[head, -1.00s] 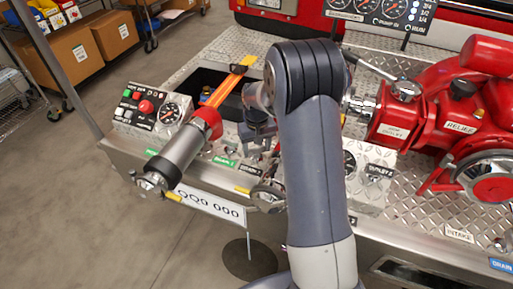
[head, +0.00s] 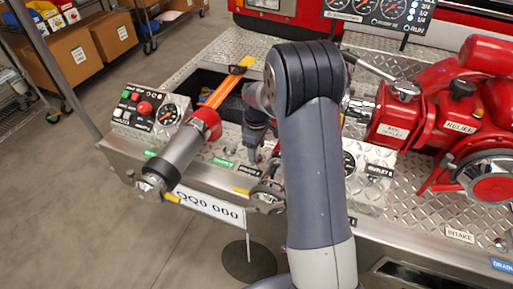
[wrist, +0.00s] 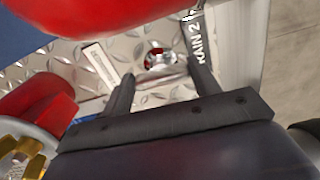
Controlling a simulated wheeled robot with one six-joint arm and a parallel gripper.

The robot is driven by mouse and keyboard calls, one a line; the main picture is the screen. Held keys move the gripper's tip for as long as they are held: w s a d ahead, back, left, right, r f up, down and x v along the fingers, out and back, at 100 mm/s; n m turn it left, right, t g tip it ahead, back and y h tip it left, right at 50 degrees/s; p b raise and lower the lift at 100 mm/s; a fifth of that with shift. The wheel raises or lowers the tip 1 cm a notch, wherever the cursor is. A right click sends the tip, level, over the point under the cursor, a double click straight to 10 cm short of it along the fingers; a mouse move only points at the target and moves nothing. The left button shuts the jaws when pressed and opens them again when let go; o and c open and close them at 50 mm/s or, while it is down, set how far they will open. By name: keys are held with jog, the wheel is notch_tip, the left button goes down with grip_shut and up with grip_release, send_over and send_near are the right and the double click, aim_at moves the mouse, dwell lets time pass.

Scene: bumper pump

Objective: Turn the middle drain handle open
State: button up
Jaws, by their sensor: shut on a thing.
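The wrist view shows a small silver fitting with a red centre (wrist: 160,58) on the diamond plate, beside a dark label ending in "RAIN 2" (wrist: 195,38). My gripper (wrist: 158,75) has one dark finger on each side of this fitting and is shut on it; the exact contact is hard to see. In the head view my gripper (head: 252,150) points down at the front panel, left of my arm. My arm hides part of the panel there, and the handle's own angle cannot be made out.
A grey nozzle with a red collar (head: 205,124) lies close on the left. A control box with a red button (head: 145,108) stands behind it. A red pump (head: 440,125) fills the right. A large red part (wrist: 95,15) is very near the wrist camera.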

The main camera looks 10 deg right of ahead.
jog(key=shift+n, duration=0.4)
jog(key=o, duration=1)
notch_tip(320, 180, up, 11)
jog(key=shift+f, duration=0.15)
notch_tip(320, 180, down, 11)
jog(key=shift+r, duration=0.1)
dwell(0.6)
